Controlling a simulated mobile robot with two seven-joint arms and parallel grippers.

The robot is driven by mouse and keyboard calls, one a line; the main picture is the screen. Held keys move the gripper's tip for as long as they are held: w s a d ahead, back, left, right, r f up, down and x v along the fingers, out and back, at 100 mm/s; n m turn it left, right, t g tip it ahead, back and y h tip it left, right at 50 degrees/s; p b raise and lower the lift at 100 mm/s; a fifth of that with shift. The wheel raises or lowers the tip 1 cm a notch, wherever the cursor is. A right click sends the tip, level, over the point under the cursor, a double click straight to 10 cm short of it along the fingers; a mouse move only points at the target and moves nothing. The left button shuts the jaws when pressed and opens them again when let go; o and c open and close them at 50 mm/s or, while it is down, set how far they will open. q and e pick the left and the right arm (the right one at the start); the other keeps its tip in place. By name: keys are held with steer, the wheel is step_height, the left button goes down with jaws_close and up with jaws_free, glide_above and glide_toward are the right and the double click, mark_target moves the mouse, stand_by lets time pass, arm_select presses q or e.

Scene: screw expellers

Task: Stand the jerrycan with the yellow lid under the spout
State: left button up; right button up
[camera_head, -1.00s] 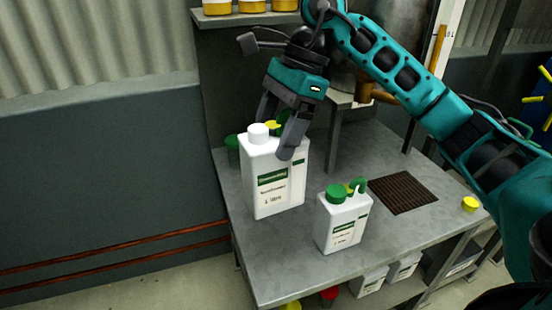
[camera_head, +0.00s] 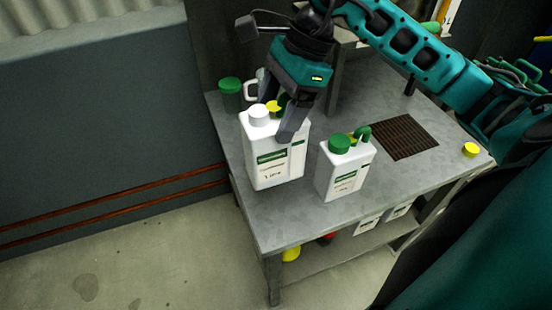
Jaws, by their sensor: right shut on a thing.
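My right gripper (camera_head: 278,105) is shut on the top of a white jerrycan (camera_head: 273,162) with a white lid (camera_head: 258,114). A small yellow part shows behind that lid, partly hidden by the fingers. I cannot tell whether the jerrycan's bottom touches the table. A smaller white jerrycan (camera_head: 345,175) with a green lid stands to its right, apart from it, also with a bit of yellow behind its lid. No standing jerrycan shows a clear yellow main lid. A loose yellow lid (camera_head: 470,150) lies at the table's right. The spout is hidden behind my arm. My left gripper is out of view.
A dark slatted grate (camera_head: 404,136) lies in the grey table (camera_head: 300,220), with nothing on it. A green-lidded container (camera_head: 230,95) stands at the back left. Under the table are white containers and a yellow lid (camera_head: 290,254). The table's front left is clear.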

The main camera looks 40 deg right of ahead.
mark_target(277, 158)
step_height(277, 158, down, 11)
steer(key=shift+f+b, duration=0.15)
steer(key=shift+b, duration=0.3)
steer(key=shift+f, duration=0.15)
steer(key=o, duration=1.4)
